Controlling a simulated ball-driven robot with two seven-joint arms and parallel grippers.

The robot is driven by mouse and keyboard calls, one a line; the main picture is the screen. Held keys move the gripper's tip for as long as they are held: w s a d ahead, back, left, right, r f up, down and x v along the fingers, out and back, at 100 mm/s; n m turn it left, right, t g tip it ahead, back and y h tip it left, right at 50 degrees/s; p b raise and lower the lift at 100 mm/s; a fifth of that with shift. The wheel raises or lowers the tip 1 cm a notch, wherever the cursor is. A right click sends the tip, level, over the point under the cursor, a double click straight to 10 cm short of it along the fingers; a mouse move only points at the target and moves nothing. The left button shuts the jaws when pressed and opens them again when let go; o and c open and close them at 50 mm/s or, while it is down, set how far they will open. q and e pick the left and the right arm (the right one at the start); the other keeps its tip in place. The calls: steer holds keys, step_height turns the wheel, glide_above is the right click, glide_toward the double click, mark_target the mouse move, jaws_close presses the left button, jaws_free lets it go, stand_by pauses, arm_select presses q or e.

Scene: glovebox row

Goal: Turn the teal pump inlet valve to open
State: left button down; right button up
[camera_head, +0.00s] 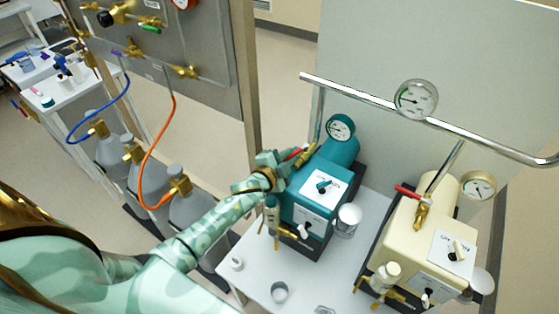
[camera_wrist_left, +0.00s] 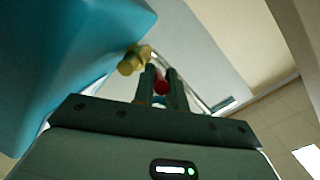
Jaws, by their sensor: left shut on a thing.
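The teal pump (camera_head: 312,200) stands on a white table, with a gauge (camera_head: 340,127) at its back. Its inlet valve is a brass body (camera_head: 307,150) with a red lever (camera_head: 293,153), on the pump's left side at the foot of a metal pipe. My left gripper (camera_head: 283,157) is shut on the red lever, which points left from the brass body. In the left wrist view the red lever end (camera_wrist_left: 161,87) shows between my fingers (camera_wrist_left: 161,90), beside the brass valve body (camera_wrist_left: 133,60). My fingers hide part of the lever. My right gripper is not in view.
A cream pump (camera_head: 430,235) with its own red lever (camera_head: 407,191) stands to the right. A shiny pipe (camera_head: 470,130) with a gauge (camera_head: 415,98) crosses above both. Grey gas bottles (camera_head: 195,215) with hoses stand left of my arm. A glass jar (camera_head: 347,220) sits beside the teal pump.

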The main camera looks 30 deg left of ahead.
arm_select(q)
steer(key=shift+s+d+f+n+y+b, duration=0.2)
steer(key=shift+d+n+y+b, duration=0.2)
steer(key=shift+n+y, duration=0.3)
steer(key=shift+d+y, duration=0.2)
steer(key=shift+y, duration=0.3)
steer(key=shift+d+r+n+y+b, duration=0.1)
steer(key=shift+n+y+b, duration=0.2)
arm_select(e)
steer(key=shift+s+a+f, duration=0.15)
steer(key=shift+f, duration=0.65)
arm_select(q)
steer(key=c, duration=1.4)
jaws_free()
steer(key=shift+c, duration=0.2)
steer(key=shift+s, duration=0.1)
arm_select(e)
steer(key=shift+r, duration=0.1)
